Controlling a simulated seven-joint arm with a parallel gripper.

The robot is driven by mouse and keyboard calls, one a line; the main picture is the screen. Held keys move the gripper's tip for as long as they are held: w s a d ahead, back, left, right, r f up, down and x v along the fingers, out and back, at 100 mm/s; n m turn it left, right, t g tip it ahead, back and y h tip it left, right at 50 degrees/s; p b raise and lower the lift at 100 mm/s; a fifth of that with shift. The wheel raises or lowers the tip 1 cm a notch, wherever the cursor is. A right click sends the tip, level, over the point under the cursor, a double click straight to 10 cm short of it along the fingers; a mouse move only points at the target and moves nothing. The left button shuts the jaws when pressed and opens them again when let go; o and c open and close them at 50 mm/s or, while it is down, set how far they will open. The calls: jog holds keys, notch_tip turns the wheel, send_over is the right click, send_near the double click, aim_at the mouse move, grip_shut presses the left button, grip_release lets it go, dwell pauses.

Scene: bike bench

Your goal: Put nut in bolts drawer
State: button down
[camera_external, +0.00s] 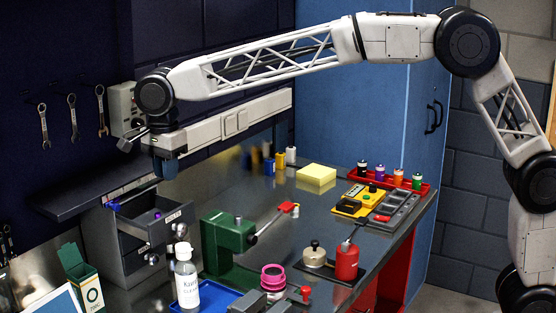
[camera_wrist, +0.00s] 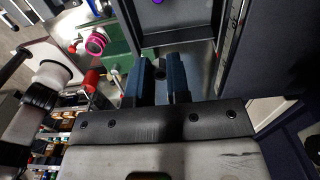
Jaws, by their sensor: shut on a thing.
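My gripper (camera_external: 166,170) is above the open top drawer (camera_external: 150,226) of the small grey cabinet. In the wrist view its two blue fingers (camera_wrist: 159,64) are a small gap apart, with a small dark piece (camera_wrist: 160,74) between their tips, probably the nut. The nut cannot be made out in the outside view. The open drawer has a pale label on its front that is too small to read. A purple item (camera_external: 157,214) lies in it and also shows at the top of the wrist view (camera_wrist: 157,2).
A green vise (camera_external: 228,245), a white bottle (camera_external: 186,278) and a blue tray (camera_external: 215,297) stand to the right and front. The rear bench holds a yellow block (camera_external: 316,175).

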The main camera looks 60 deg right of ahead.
jog(key=shift+f, duration=0.1)
send_over(170, 209)
jog(key=s+a, duration=0.3)
jog(key=shift+w+d+f, duration=0.15)
jog(key=shift+f, duration=2.25)
jog(key=shift+f, duration=2.5)
jog(key=shift+f, duration=0.15)
jog(key=c, duration=1.4)
grip_release()
notch_tip(170, 209, up, 12)
jog(key=shift+r, duration=0.15)
